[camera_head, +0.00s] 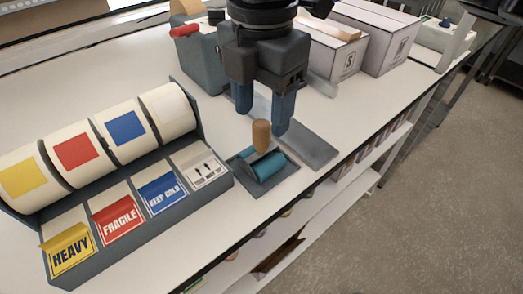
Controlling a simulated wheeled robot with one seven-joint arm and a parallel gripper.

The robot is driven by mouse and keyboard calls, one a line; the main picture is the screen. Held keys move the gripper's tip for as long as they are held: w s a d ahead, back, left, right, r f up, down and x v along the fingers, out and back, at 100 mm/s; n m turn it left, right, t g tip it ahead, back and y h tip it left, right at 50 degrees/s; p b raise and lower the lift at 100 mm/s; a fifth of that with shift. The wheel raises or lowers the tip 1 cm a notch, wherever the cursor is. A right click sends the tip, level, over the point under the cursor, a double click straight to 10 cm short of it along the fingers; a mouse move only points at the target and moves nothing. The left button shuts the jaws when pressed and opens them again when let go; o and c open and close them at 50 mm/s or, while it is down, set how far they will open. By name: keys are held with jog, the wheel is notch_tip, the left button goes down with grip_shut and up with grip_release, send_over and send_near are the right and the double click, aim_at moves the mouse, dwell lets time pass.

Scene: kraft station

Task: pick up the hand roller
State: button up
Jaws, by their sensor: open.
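The hand roller has an upright tan wooden handle (261,135) and a teal roller (269,166). It rests in a small dark grey tray (283,178) on the white table, right of the label dispenser. My gripper (263,122) points down just above and behind the roller. Its two blue fingers are apart, one to the left of the handle and one to the right in the picture. The fingers look empty, and I cannot tell how far behind the handle they are.
The label dispenser (135,199) with several rolls stands close on the left. A grey flat plate (305,146) lies right of the roller. A grey box with a red handle (186,31) and white boxes (378,34) stand behind. The table's front edge is near the tray.

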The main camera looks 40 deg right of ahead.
aim_at(261, 123)
jog(key=shift+w+f, duration=0.15)
jog(key=shift+f, duration=2.55)
grip_shut()
